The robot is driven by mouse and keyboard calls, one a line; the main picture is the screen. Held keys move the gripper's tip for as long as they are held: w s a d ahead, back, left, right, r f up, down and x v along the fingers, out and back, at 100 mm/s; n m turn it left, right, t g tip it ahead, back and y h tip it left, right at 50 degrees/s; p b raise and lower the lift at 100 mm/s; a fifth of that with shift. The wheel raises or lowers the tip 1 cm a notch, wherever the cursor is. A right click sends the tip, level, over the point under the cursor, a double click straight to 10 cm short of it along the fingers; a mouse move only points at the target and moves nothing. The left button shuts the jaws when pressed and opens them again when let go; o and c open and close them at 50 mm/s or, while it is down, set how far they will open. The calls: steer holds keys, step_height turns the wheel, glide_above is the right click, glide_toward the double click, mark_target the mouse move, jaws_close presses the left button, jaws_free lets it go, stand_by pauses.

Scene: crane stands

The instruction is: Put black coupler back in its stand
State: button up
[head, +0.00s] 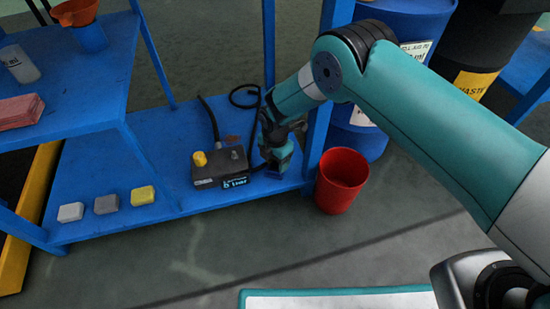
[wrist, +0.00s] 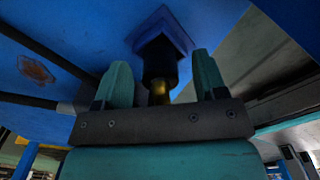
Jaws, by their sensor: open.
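The black coupler (wrist: 158,58), with a brass end (wrist: 158,92), shows in the wrist view between my two teal fingers. Its far end meets a blue square stand (wrist: 178,30); how deep it sits there is hidden. My gripper (wrist: 162,82) is open, with a finger on each side of the coupler and a visible gap on both sides. In the head view my gripper (head: 277,146) is low over the right end of the blue lower shelf, and it hides the coupler. A blue piece that looks like the stand (head: 281,170) shows just below it.
A black box (head: 220,168) with a yellow knob and a pressure label stands left of my gripper. A black hose (head: 243,92) curls behind it. A blue post (head: 318,125) and a red bucket (head: 341,180) are close on the right. Sponges (head: 106,204) lie at left.

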step_height(320, 180, up, 5)
steer(key=p, duration=0.4)
stand_by(0.3)
